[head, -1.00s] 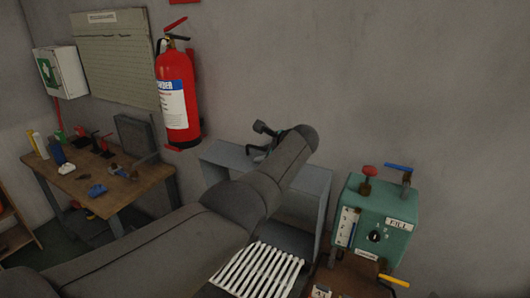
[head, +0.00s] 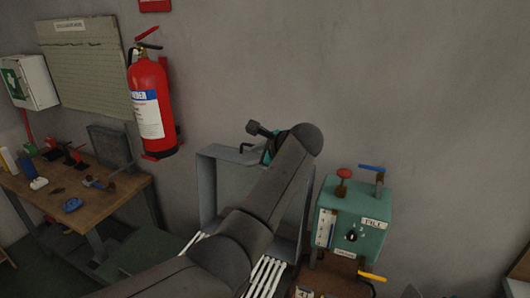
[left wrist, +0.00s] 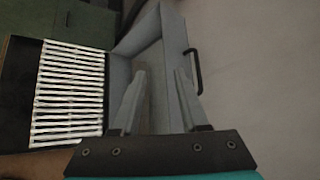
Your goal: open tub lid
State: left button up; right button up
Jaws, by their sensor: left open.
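A grey rimmed panel (head: 207,185), which looks like the tub's lid, stands upright in front of the wall in the head view. It also shows in the left wrist view (left wrist: 172,22), with a dark bar handle (left wrist: 194,70) on its right edge. My left gripper (left wrist: 160,71) is open and empty, its fingers in front of the panel and left of the handle. The picture does not settle whether they touch the panel. In the head view my forearm hides most of the gripper and the panel's middle. My right gripper is not in view.
A white slatted rack (left wrist: 67,95) lies beside the panel's lower end. A green FILL box (head: 360,225) with red, blue and yellow levers stands close on the right. A fire extinguisher (head: 150,108) hangs on the wall. A wooden bench (head: 110,205) with tools stands at left.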

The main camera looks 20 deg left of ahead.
pick_arm(q)
jog(key=shift+v, duration=2.75)
jog(key=shift+c, duration=0.2)
